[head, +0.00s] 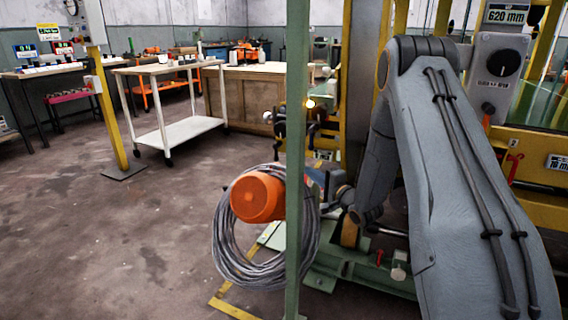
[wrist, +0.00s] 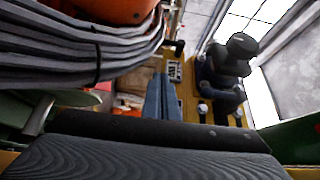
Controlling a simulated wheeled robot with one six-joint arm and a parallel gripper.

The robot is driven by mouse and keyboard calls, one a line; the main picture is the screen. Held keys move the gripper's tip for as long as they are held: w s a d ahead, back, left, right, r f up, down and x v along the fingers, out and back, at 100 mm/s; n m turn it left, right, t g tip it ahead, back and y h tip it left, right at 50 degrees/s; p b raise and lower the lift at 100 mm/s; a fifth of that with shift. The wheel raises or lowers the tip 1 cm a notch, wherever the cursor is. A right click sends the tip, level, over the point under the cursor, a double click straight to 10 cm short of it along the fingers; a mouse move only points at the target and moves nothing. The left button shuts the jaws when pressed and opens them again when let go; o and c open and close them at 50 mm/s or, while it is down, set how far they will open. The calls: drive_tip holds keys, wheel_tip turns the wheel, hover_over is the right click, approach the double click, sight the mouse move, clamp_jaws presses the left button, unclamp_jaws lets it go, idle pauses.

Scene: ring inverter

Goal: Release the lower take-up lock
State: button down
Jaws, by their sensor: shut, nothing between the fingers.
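My gripper (wrist: 161,82) shows in the wrist view as two blue-grey fingers side by side, shut and empty. In the head view my gripper (head: 316,172) is partly behind the green post, beside the orange drum (head: 258,197). I cannot tell for sure which part is the lower take-up lock. Dark knobs (head: 315,108) sit on the machine above my gripper in the head view. In the wrist view a black knob-like part (wrist: 238,50) stands to the right of the fingers, apart from them in the picture. I see no clear contact.
A coil of grey cable (head: 232,255) hangs around the orange drum, close to my gripper; it fills the upper left of the wrist view (wrist: 70,55). A green post (head: 296,70) crosses the head view. A white cart (head: 180,130) stands back left. The floor at left is clear.

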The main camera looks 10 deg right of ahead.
drive_tip(key=b, duration=0.3)
approach(277, 151)
drive_tip(key=w+d+f, duration=0.3)
drive_tip(key=w, duration=0.1)
drive_tip(key=shift+w+a+b, duration=0.3)
drive_tip(key=shift+w+a, duration=0.35)
drive_tip(key=shift+a, duration=0.3)
drive_tip(key=shift+w+a+b, duration=0.3)
drive_tip(key=shift+w+a, duration=0.35)
drive_tip(key=shift+a, duration=0.3)
